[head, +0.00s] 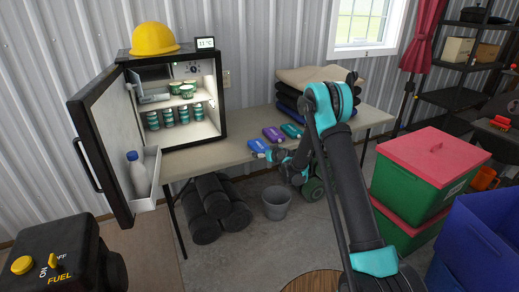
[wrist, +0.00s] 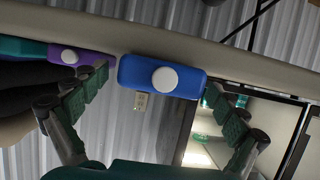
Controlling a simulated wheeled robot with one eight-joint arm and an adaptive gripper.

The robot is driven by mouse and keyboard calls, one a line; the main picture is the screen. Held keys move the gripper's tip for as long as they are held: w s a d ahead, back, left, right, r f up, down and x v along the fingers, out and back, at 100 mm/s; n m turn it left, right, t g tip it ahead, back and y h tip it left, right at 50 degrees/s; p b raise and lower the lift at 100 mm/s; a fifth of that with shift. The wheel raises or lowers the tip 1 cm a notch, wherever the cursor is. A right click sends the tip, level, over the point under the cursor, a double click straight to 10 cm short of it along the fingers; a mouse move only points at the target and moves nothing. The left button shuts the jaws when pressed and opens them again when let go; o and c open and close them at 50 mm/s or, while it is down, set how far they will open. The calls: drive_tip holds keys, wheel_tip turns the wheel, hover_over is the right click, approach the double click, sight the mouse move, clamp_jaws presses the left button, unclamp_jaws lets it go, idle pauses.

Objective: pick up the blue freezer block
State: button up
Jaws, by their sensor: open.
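The blue freezer block (head: 258,146) lies near the front edge of the table, left of a purple block and a teal block. In the wrist view the blue block (wrist: 135,72) shows a round white spot and fills most of the gap between the fingertips. My gripper (head: 275,156) is open at the table's front edge, close to the blue block. In the wrist view its fingers (wrist: 158,82) stand apart, one toward each end of the block. I cannot tell whether either finger touches it.
The purple block (head: 273,133) and teal block (head: 291,131) lie close by on the table (head: 235,155). An open fridge (head: 219,70) with cans stands at left on the table. Folded cloths (head: 315,76) lie behind. A grey bucket (head: 276,205) and black rolls (head: 205,225) are below.

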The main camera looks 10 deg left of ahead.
drive_tip(key=shift+w+a+f, duration=0.15)
drive_tip(key=shift+w, duration=0.1)
drive_tip(key=c, duration=1.6)
drive_tip(key=shift+c, duration=0.9)
